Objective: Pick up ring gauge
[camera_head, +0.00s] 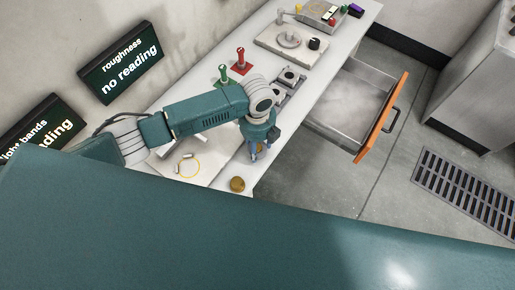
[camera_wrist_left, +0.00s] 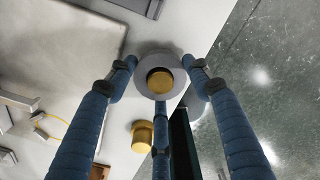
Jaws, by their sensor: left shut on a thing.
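The ring gauge, a grey ring (camera_wrist_left: 179,75), sits between the three blue fingers of my left gripper (camera_wrist_left: 160,85) in the left wrist view. A round brass piece (camera_wrist_left: 160,81) shows in the ring's centre; I cannot tell whether it is inside the ring or below it. My left gripper (camera_head: 258,153) is shut on the ring near the bench's front edge. In the head view the ring is hidden or too small to make out. My right gripper is not in view.
A brass knob-like piece (camera_head: 237,184) stands close by on the bench and also shows in the wrist view (camera_wrist_left: 142,136). An orange-fronted drawer (camera_head: 382,118) stands open. Red (camera_head: 241,63) and green (camera_head: 223,74) handled pieces stand behind my arm.

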